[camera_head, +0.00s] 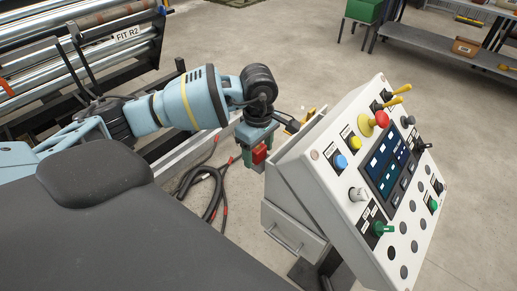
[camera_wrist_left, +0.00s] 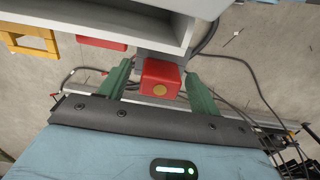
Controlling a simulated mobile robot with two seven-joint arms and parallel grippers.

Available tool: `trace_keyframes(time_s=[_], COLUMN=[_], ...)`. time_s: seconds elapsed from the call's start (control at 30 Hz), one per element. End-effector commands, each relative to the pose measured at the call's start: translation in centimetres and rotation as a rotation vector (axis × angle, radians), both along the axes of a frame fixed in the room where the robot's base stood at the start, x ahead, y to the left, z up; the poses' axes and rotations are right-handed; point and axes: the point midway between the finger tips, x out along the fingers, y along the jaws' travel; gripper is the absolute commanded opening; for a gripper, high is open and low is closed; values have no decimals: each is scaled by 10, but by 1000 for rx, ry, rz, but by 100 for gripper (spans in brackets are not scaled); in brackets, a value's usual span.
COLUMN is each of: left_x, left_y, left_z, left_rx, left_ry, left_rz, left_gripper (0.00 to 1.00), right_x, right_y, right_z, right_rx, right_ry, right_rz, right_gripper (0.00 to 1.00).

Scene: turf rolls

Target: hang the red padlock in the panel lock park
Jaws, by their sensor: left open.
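A red padlock body (camera_wrist_left: 160,78) with a round brass-coloured spot sits between the green fingers of my left gripper (camera_wrist_left: 158,72) in the left wrist view. A small gap shows on each side of it, so the gripper is open around it. In the head view the left gripper (camera_head: 252,155) points down at the left side of the control panel (camera_head: 352,197), and the red padlock (camera_head: 260,153) shows at its fingers. The padlock's shackle is not clear. A second red block (camera_wrist_left: 100,42) and a yellow padlock-like piece (camera_wrist_left: 28,38) show at the panel's ledge. My right gripper is not in view.
The panel carries buttons, a screen and yellow levers. A drawer-like grey box (camera_head: 292,238) is below its left side. Black cables (camera_head: 205,187) lie on the floor under the gripper. A roller rack (camera_head: 80,50) stands at upper left. Open floor lies behind the panel.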

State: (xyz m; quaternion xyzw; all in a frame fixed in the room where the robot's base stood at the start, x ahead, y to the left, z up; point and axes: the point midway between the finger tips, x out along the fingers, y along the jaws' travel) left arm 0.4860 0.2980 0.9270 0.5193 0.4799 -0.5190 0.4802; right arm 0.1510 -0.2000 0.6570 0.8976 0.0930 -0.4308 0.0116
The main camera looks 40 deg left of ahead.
Motion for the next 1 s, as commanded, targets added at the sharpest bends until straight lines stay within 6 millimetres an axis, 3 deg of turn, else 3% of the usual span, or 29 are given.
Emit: trace_keyframes(time_s=[0.27,0.7,1.0], left_x=[0,1,0], left_y=[0,0,0], left_z=[0,66,78], left_rx=[0,0,0], left_ry=[1,-3,0], left_rz=[0,0,0], left_gripper=[63,63,63], right_x=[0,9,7], right_y=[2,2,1], right_z=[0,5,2], right_rx=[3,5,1], right_ry=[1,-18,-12], right_rz=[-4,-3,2], right_gripper=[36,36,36])
